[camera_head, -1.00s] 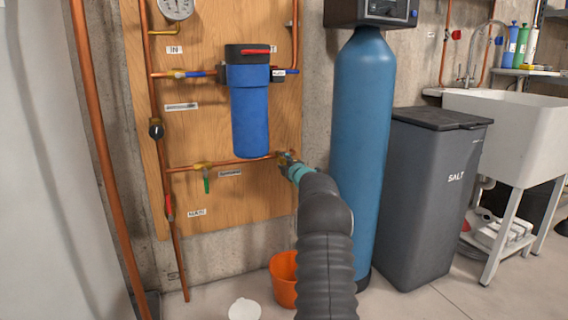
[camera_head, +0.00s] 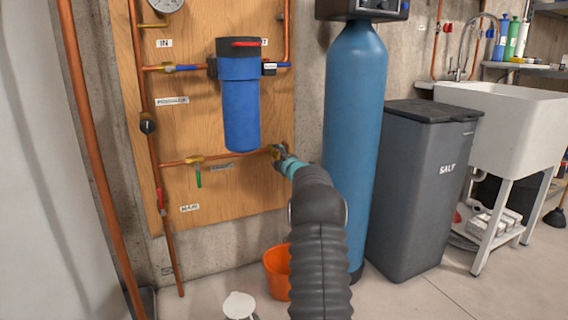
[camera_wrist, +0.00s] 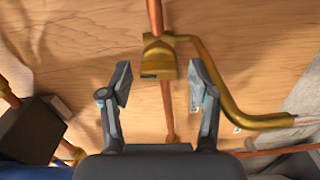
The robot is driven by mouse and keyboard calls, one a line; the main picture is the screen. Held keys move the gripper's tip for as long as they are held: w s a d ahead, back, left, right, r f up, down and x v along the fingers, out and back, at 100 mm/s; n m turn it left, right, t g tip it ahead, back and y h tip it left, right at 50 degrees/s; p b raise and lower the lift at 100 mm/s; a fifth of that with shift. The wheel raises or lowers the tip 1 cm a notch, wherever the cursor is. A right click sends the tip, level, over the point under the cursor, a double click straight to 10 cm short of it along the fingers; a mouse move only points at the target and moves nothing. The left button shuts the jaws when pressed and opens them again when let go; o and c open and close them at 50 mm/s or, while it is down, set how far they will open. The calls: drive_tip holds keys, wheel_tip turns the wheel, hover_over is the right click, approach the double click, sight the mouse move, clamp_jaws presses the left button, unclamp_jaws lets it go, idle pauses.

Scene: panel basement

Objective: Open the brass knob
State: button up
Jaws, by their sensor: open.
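A brass fitting (camera_head: 275,152) sits at the right end of the lower copper pipe on the wooden panel. In the wrist view, a brass body (camera_wrist: 158,62) on a copper pipe lies between and slightly beyond my fingertips, with a bent brass tube (camera_wrist: 225,95) running off to the right. I cannot tell which part is the knob. My gripper (camera_wrist: 163,80) is open, with one finger on either side of the brass body and a visible gap to each. In the head view my gripper (camera_head: 281,158) partly covers the fitting.
A blue filter housing (camera_head: 240,105) hangs above the lower pipe. A green-handled valve (camera_head: 197,172) is left along that pipe. A tall blue tank (camera_head: 353,110) stands close right of my arm. An orange bucket (camera_head: 275,272) is on the floor below.

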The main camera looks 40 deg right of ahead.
drive_tip(key=v, duration=1.1)
drive_tip(key=shift+a, duration=0.1)
idle(0.5)
